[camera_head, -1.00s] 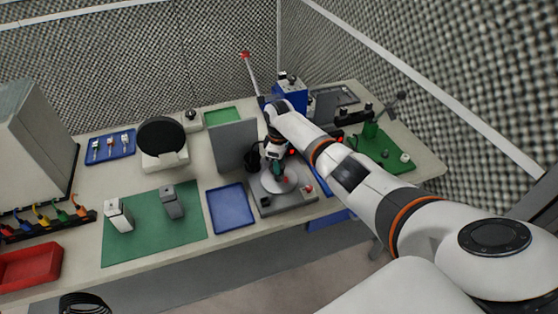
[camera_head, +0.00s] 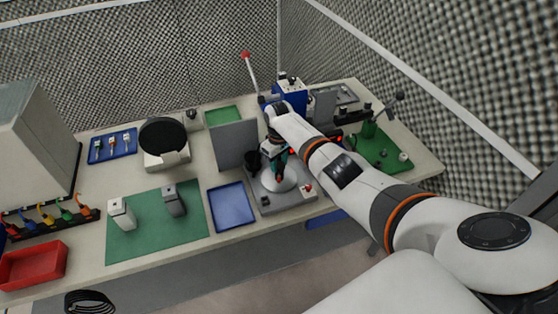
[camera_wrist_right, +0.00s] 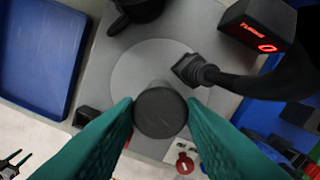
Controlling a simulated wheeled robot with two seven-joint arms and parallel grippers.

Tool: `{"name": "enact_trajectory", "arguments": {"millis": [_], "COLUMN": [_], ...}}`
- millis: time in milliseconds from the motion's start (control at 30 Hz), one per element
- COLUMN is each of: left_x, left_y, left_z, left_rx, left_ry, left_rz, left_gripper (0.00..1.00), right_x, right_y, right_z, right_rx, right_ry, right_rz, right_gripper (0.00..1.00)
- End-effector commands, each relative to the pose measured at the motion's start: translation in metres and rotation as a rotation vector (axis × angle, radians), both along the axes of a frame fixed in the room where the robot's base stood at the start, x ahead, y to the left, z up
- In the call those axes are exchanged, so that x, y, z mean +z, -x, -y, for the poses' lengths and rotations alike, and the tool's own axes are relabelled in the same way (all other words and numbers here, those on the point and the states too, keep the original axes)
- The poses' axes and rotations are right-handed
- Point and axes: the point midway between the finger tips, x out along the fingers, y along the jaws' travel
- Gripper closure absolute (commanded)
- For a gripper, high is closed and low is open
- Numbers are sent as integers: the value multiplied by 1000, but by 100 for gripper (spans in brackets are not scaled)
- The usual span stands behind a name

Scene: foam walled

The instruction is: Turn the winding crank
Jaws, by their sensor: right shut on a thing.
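The winding crank's dark round knob (camera_wrist_right: 160,112) stands over a pale grey disc (camera_wrist_right: 135,70) on a grey base unit, seen from above in the right wrist view. My right gripper (camera_wrist_right: 161,108) is shut on this knob, one green finger on each side. In the head view the right gripper (camera_head: 280,160) reaches down over the base unit (camera_head: 285,203), and its fingers and my wrist hide the knob. A black counter box (camera_wrist_right: 260,25) shows red lettering, "TURNS", and a digit that looks like 0. My left gripper is not in view.
A blue tray (camera_head: 232,208) and an upright grey panel (camera_head: 235,146) stand left of the unit. A black cup-like part (camera_wrist_right: 135,12) and a dark jointed part (camera_wrist_right: 225,80) sit close to the disc. A green board (camera_head: 380,150) lies to the right.

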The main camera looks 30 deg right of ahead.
Motion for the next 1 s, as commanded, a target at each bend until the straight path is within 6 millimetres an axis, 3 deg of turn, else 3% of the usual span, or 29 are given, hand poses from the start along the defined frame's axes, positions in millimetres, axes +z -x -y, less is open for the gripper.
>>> {"name": "enact_trajectory", "arguments": {"millis": [1000], "left_x": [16], "left_y": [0], "left_z": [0], "left_rx": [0], "left_ry": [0], "left_rz": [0], "left_gripper": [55], "right_x": [3], "right_y": [-2], "right_z": [0], "right_rx": [-508], "right_ry": [0], "right_rz": [4], "right_gripper": [87]}}
